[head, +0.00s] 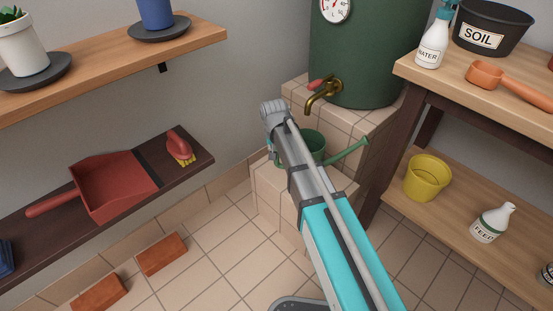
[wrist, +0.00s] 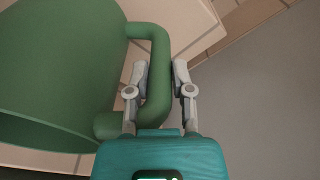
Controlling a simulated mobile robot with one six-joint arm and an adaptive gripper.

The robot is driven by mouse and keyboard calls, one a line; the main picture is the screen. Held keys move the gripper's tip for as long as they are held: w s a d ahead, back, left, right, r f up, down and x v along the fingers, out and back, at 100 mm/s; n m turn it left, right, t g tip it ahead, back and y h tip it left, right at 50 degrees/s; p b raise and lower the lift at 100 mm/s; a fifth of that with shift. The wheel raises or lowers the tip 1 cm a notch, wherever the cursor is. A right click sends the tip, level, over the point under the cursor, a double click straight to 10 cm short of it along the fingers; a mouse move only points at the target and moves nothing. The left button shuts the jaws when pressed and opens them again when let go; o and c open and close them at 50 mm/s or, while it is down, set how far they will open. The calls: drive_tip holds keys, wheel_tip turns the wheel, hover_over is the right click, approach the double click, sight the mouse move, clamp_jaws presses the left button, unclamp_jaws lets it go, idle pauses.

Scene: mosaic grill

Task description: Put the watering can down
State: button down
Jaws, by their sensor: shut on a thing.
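The green watering can shows in the head view (head: 314,143) below the brass tap (head: 322,94), partly hidden behind my arm, its spout pointing right. It looks upright at the low tiled ledge (head: 268,190); I cannot tell whether its base touches the ledge. In the wrist view the can's body (wrist: 55,65) fills the left side. My gripper (wrist: 160,70) has one finger on each side of the can's handle (wrist: 160,95) and is shut on it. In the head view my arm hides the fingertips.
A green water tank (head: 362,55) stands on the higher tiled block behind the can. A wooden bench (head: 420,85) with a lower shelf holding a yellow pot (head: 428,177) is close on the right. Left are wall shelves with a red dustpan (head: 115,187). Bricks (head: 161,254) lie on the floor.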

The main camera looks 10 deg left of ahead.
drive_tip(key=shift+f+b, duration=1.1)
drive_tip(key=shift+f, duration=0.45)
drive_tip(key=c, duration=0.5)
unclamp_jaws()
drive_tip(key=shift+r, duration=0.25)
wheel_tip(320, 180, up, 12)
drive_tip(key=s+p, duration=0.1)
drive_tip(key=p, duration=1.1)
drive_tip(key=shift+s, duration=0.3)
drive_tip(key=shift+f, duration=0.1)
